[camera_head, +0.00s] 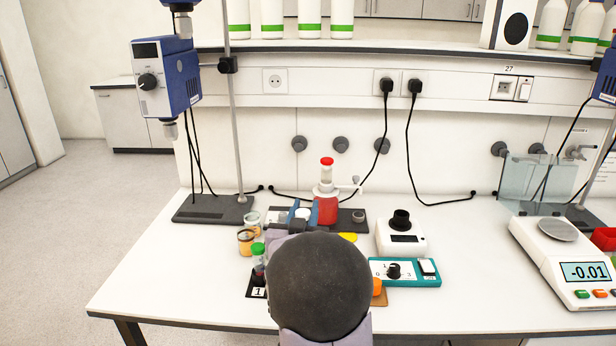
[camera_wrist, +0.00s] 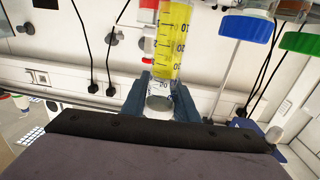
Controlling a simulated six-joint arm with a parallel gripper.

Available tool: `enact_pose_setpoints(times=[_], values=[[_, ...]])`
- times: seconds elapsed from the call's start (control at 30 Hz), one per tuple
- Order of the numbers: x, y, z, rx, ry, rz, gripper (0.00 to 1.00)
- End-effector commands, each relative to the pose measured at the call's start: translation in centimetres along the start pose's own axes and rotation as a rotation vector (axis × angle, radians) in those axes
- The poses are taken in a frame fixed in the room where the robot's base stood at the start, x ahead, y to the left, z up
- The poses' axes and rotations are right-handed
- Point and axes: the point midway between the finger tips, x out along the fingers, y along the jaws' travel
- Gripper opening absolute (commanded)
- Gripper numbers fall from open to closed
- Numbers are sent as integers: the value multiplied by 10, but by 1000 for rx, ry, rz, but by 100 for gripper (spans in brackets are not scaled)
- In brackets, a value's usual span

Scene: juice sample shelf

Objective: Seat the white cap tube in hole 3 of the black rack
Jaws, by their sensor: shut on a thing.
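My gripper (camera_head: 300,213) is shut on the white cap tube (camera_head: 303,213); only its pale cap shows between the blue fingers in the head view. In the wrist view, my gripper (camera_wrist: 160,98) grips it near the cap, and the graduated body with yellow contents (camera_wrist: 172,40) extends away from the fingers. The black rack (camera_head: 250,285) stands at the front left of the bench, with label 1 visible. A green cap tube (camera_head: 258,262) stands at that end. My arm hides the rest of the rack, including hole 3. The tube's lower end is hidden in the head view.
Two small jars (camera_head: 246,241) stand behind the rack. A red bottle with a dispenser top (camera_head: 326,210) is behind my gripper. Blue (camera_wrist: 243,27) and green caps (camera_wrist: 300,42) show in the wrist view. A teal device (camera_head: 405,270) and a balance (camera_head: 565,255) stand right.

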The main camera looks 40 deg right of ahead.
Motion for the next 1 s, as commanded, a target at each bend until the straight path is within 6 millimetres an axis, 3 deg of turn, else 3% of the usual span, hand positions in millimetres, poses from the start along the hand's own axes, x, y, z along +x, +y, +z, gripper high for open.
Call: enact_pose_setpoints(times=[0.03,0.13,0.23,0.47,1.0], values=[[-7,2,11,-2,-5,-5,4],[-18,3,20,-1,0,-16,4],[-18,1,6,2,6,-19,4],[-17,3,3,0,1,-11,4],[-17,3,23,-1,1,-11,4]])
